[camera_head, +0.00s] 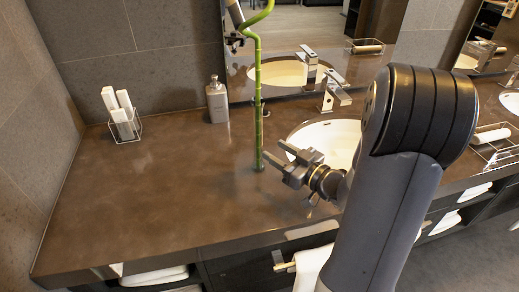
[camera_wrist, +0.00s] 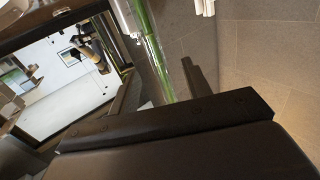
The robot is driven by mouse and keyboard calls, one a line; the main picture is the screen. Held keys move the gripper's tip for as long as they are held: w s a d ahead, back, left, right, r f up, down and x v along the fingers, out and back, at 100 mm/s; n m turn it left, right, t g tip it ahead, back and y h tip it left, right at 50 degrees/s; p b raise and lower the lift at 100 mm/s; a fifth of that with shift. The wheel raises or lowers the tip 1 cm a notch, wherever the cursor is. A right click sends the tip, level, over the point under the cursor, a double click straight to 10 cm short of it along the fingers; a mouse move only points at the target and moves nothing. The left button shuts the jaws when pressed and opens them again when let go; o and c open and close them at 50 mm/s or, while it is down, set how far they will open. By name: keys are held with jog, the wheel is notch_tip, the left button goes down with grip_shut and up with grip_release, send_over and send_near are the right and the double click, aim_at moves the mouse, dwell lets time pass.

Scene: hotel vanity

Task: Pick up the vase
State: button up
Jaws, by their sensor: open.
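The vase (camera_head: 259,140) is a slim, clear upright tube with a tall, bent green stalk in it, standing on the brown counter (camera_head: 190,190). My gripper (camera_head: 272,150) is open and empty, low over the counter, with its fingertips close to the lower part of the vase from the right. In the wrist view the glass vase (camera_wrist: 157,66) and green stalk show beyond and between the two fingers of my gripper (camera_wrist: 160,85). I cannot tell whether a finger touches it. The vase's lower end is hidden there by my gripper body.
A grey soap bottle (camera_head: 216,101) stands behind and left of the vase. A wire holder with white rolled towels (camera_head: 122,110) is at the back left. A sink (camera_head: 330,142) with a faucet (camera_head: 336,92) lies right, and a mirror (camera_head: 290,50) rises behind. The left front counter is clear.

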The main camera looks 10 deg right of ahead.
aim_at(261, 142)
jog(key=x, duration=0.2)
jog(key=p+x, duration=0.1)
jog(key=x, duration=0.5)
jog(key=shift+w+d+f, duration=0.25)
jog(key=shift+f, duration=0.15)
grip_shut()
